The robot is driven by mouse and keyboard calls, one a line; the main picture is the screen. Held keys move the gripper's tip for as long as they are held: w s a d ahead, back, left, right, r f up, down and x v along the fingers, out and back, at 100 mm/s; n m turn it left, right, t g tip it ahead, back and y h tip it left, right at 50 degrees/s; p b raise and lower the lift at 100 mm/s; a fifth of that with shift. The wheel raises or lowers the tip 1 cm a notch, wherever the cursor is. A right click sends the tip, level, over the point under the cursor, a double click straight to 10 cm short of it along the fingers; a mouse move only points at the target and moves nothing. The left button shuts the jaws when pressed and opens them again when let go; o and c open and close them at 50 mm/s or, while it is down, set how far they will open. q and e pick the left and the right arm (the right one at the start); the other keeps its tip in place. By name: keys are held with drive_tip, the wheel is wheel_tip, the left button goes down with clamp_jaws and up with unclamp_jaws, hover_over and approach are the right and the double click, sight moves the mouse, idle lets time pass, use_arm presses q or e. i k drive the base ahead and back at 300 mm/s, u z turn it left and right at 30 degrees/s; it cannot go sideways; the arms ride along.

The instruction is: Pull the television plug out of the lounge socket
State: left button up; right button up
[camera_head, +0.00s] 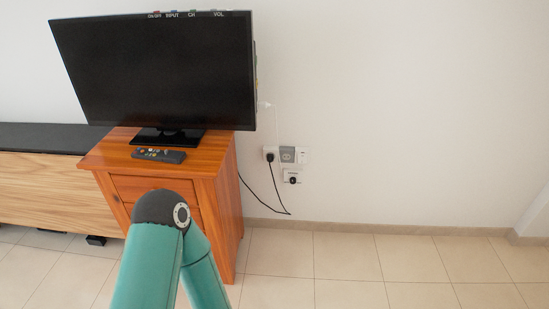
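The television (160,72) stands on a wooden cabinet (222,210) at the left, its screen dark. On the wall to the right of the cabinet is a socket (264,149) with a black plug (270,156) in it. A black cable (276,186) hangs from this plug, loops down and runs back behind the cabinet. A second black plug or round fitting (293,180) sits lower right on another wall plate. One teal arm of mine shows at the bottom, in front of the cabinet. Neither gripper is in view.
A grey wall plate (288,154) is beside the socket. A remote control (159,155) lies on the cabinet top. A low wooden unit (50,185) with a dark top stands at the left. The tiled floor (380,268) at the right is clear.

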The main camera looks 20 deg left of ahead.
sight(270, 157)
drive_tip(key=i, duration=1.6)
drive_tip(key=u, duration=0.05)
